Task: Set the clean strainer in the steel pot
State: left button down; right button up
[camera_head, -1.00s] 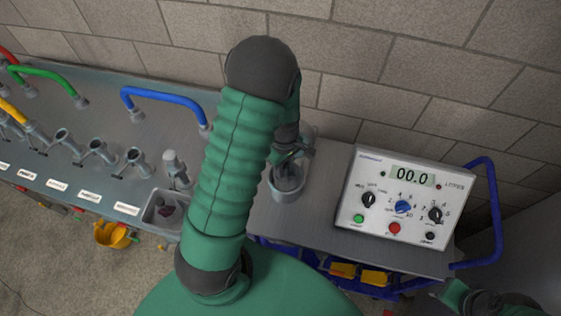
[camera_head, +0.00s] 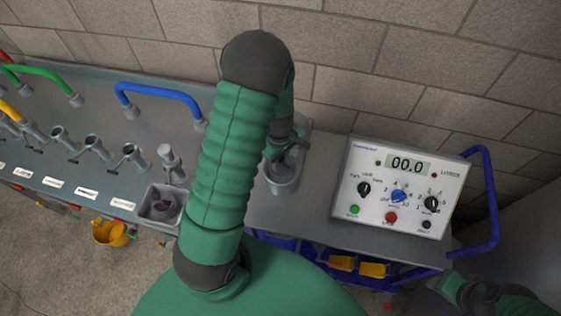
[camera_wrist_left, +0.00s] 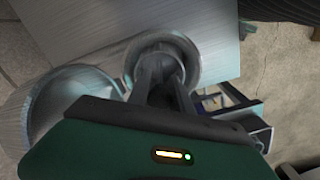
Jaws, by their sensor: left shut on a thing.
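My left gripper (camera_head: 284,150) reaches down from the green-sleeved arm. It is shut on a grey, round-rimmed piece, which looks like the strainer (camera_head: 283,183). In the left wrist view the fingers reach to this piece (camera_wrist_left: 184,47), and its round rim shows around them. A wider round metal vessel, likely the steel pot (camera_wrist_left: 38,104), stands beside it on the wall side. In the head view my arm and gripper mostly hide that vessel (camera_head: 303,127). The strainer appears beside the pot, not inside it; whether it touches the bench is unclear.
A control box (camera_head: 405,187) with a display reading 00.0 stands right of the gripper. A blue rail (camera_head: 489,190) is beyond it. Left are several taps, a small sink (camera_head: 148,207), a blue handle (camera_head: 158,92) and a yellow bucket (camera_head: 108,234).

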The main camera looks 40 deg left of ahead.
pick_arm(q)
jog(key=shift+a+f, duration=0.1)
jog(key=shift+a, duration=0.1)
jog(key=c, duration=1.1)
grip_release()
notch_tip(320, 180, up, 17)
jog(key=s+d+f+m+t, duration=0.1)
jog(key=d+m, duration=0.4)
jog(key=s+d+f+m+t, duration=0.1)
jog(key=s+d+f+m, duration=0.1)
jog(key=d+m, duration=0.2)
jog(key=s+d+f+m, duration=0.1)
jog(key=d+f+m, duration=0.1)
jog(key=d+m, duration=0.3)
jog(key=shift+s+d+m+t+b, duration=0.15)
jog(key=shift+d+m+t+b, duration=0.05)
jog(key=shift+m, duration=0.65)
jog(key=shift+s+d+m+t+b, duration=0.15)
jog(key=shift+m+t+b, duration=0.05)
jog(key=shift+m, duration=0.65)
